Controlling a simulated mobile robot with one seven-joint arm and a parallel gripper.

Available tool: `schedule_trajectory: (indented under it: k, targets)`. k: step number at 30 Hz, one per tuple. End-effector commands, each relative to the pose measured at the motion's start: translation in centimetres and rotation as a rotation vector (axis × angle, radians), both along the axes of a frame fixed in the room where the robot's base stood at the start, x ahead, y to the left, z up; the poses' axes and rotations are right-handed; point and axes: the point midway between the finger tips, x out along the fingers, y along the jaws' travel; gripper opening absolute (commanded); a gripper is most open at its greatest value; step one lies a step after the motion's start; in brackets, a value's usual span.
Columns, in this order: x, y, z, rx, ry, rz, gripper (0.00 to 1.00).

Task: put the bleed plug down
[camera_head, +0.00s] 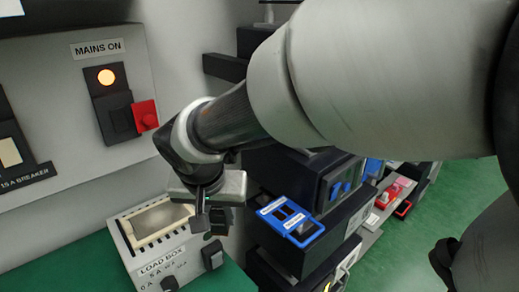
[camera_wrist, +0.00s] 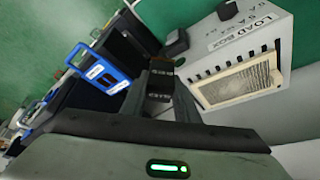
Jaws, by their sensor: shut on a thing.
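My gripper (camera_head: 208,208) hangs just above and to the right of the load box in the camera_head view. In the camera_wrist view my gripper (camera_wrist: 160,90) is shut on a small dark piece, which I take to be the bleed plug (camera_wrist: 160,78). The plug is held clear of the surfaces below, and its lower part is hard to make out against the dark fingers. The label text is too small to read.
The grey load box (camera_head: 128,247), with a vented top and knobs, stands close beside my gripper on a green surface (camera_head: 80,268). A panel with a lit lamp (camera_head: 106,77) and red switch (camera_head: 145,115) is at left. Dark stacked boxes (camera_head: 335,232) stand at right.

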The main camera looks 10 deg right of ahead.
Motion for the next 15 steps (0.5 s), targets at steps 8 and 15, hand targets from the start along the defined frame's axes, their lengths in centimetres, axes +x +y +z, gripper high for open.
schedule_trajectory:
  k: [8, 15]
  targets:
    - [3.6, -5.5, 0.1, -0.002, 0.003, -0.012, 0.05]
    - [7.2, -11.0, -0.1, -0.002, 0.004, -0.012, 0.05]
